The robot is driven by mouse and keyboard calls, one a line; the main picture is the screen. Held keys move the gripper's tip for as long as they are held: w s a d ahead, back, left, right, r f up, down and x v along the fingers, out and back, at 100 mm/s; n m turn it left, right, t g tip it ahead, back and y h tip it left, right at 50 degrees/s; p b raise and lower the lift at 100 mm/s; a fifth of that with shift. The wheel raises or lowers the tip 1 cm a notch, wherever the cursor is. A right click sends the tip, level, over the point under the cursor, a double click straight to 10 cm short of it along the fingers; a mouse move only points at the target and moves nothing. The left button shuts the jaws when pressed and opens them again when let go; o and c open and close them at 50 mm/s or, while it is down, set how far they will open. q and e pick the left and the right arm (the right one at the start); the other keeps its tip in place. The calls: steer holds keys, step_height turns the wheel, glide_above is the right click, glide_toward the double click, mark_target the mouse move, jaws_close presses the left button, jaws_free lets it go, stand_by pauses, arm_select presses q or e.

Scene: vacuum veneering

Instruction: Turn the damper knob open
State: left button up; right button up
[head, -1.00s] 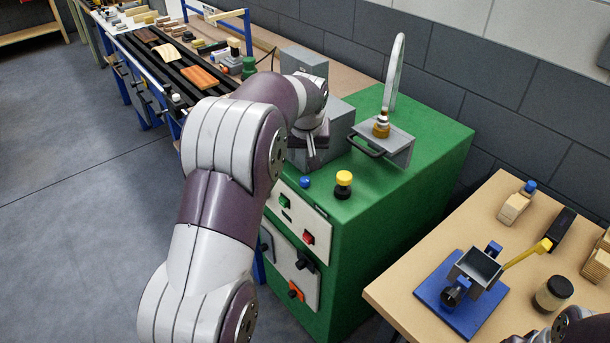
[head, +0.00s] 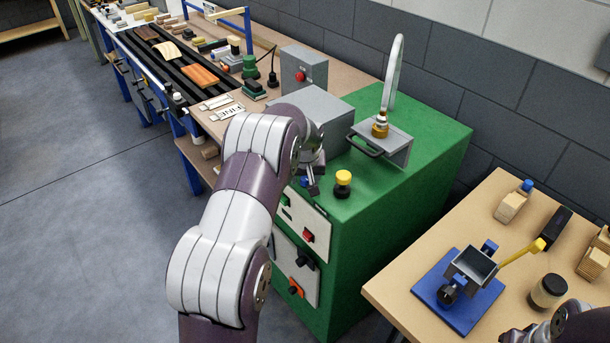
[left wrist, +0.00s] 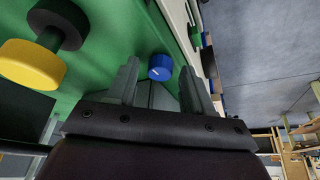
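A blue knob with a white mark (left wrist: 160,67) sits on the green cabinet (head: 425,165); it fits the damper knob, though I see no label naming it. In the head view the blue knob (head: 304,181) is partly hidden by my left gripper (head: 314,187), which points down at it. In the left wrist view my left gripper (left wrist: 159,78) is open, one finger on each side of the blue knob in the picture. Whether the fingers touch it I cannot tell. My right gripper is not clearly in view; only part of my right arm shows at the lower right.
A yellow-topped black knob (head: 343,183) stands close beside the blue one. A grey tray with a brass fitting (head: 380,128) and hose is behind. The cabinet front has switches and black knobs (head: 306,262). A wooden table (head: 400,270) with a blue-based press (head: 460,300) is at right.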

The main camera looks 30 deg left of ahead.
arm_select(q)
jaws_close()
steer(key=shift+r+m+p, duration=0.15)
steer(key=shift+m+p, duration=0.15)
steer(key=shift+p, duration=0.15)
steer(key=shift+m+h+p, duration=0.3)
steer(key=shift+m+p, duration=0.1)
steer(key=shift+m, duration=0.1)
steer(key=shift+o, duration=1)
jaws_free()
